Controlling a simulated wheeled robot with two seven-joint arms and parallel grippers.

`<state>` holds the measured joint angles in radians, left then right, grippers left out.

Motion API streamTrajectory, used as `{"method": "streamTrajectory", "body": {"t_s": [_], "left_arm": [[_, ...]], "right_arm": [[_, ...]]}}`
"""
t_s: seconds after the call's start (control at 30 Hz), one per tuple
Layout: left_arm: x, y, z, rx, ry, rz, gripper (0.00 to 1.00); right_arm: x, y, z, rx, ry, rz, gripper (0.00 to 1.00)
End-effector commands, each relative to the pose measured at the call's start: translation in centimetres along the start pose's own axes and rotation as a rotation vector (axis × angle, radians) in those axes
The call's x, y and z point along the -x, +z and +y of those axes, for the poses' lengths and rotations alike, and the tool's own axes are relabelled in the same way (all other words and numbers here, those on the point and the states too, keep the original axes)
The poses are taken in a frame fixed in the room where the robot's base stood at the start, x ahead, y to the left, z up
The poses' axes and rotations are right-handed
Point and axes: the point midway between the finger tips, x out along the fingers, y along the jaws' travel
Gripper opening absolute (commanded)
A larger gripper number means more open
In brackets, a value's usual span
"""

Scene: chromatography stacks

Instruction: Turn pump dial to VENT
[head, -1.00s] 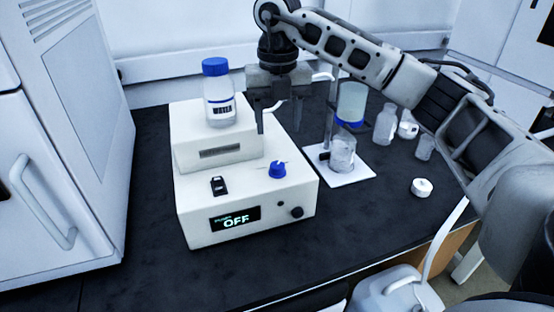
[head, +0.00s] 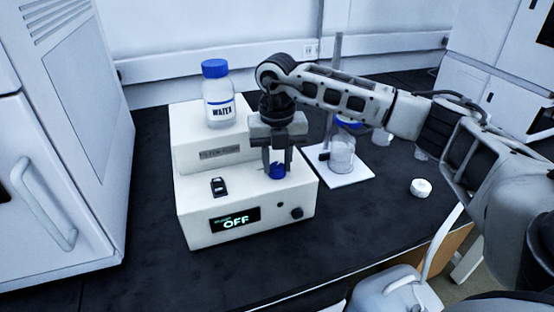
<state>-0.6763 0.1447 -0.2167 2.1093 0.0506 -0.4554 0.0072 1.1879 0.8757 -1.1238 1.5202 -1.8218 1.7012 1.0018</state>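The white pump (head: 196,207) stands on the black bench, and its display (head: 235,220) reads OFF. The blue dial (head: 277,172) sits on its lower top face, partly covered by my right gripper (head: 277,166). The gripper points down with one finger on each side of the dial. A gap shows between the fingers; whether they touch the dial I cannot tell. Any mark by the dial is too small to read or hidden. My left gripper is not in view.
A WATER bottle (head: 219,101) with a blue cap stands on the pump's raised rear part. A black switch (head: 219,187) and a dark knob (head: 296,213) are on the pump. A white cap (head: 421,187) lies farther right.

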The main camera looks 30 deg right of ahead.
Motion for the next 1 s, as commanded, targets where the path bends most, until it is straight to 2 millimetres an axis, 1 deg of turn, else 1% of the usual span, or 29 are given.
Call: {"method": "streamTrajectory", "body": {"t_s": [0.03,0.07,0.27,0.47,0.67,1.0], "left_arm": [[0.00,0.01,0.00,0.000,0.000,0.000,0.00],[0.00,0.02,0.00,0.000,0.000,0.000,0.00],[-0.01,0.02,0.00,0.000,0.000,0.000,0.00],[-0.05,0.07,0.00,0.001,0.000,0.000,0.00],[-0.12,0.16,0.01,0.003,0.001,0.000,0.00],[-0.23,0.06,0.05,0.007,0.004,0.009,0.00]], "right_arm": [[0.03,0.00,0.01,0.000,0.000,0.000,0.16],[0.03,0.00,0.01,0.000,0.000,0.000,0.08],[0.06,0.00,0.01,0.004,0.000,0.000,0.07],[0.07,0.01,0.01,0.050,0.000,0.000,0.07],[0.07,0.01,0.01,0.168,0.000,0.000,0.07],[0.11,0.03,0.04,0.479,0.001,-0.002,0.07]]}}
